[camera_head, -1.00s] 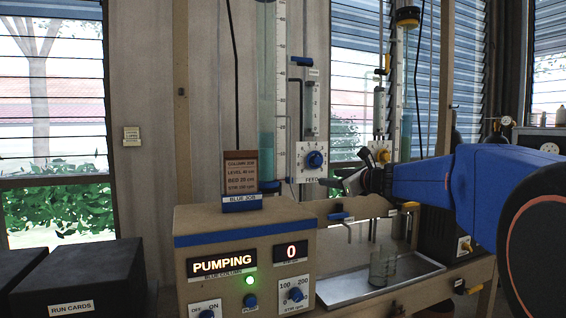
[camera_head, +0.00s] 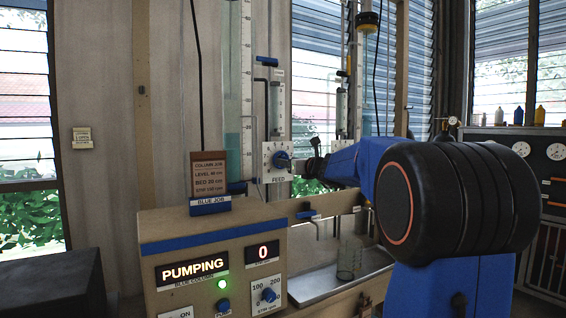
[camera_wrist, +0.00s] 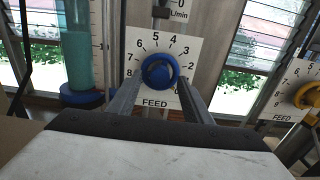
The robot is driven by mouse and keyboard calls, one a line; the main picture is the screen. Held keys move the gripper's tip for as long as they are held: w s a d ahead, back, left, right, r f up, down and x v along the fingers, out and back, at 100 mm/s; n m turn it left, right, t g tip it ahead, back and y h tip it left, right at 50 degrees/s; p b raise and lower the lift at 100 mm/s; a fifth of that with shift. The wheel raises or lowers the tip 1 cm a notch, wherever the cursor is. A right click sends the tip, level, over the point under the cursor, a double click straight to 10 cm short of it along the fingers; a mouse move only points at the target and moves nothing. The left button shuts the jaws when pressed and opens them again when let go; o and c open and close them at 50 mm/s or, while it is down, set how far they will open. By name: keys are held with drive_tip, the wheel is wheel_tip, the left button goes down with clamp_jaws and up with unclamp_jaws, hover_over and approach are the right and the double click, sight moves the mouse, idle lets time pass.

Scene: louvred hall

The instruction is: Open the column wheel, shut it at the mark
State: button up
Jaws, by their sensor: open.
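The blue feed wheel (camera_head: 282,160) sits on a white numbered dial plate marked FEED. In the wrist view the wheel (camera_wrist: 160,71) is between the two finger ends of my open gripper (camera_wrist: 161,88); I cannot tell whether they touch it. In the head view my gripper (camera_head: 314,162) is just right of the wheel. The clear column (camera_head: 233,90) stands left of the dial, with teal liquid (camera_head: 232,155) in its lower part beside a scale. The job card (camera_head: 209,172) reads level 40 cm, bed 20 cm. The wheel's exact setting is unclear.
The control box (camera_head: 212,250) in front shows PUMPING, 0 and a green light. A second feed wheel, yellow (camera_wrist: 306,96), is to the right.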

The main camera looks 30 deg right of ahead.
drive_tip(key=shift+w, duration=1)
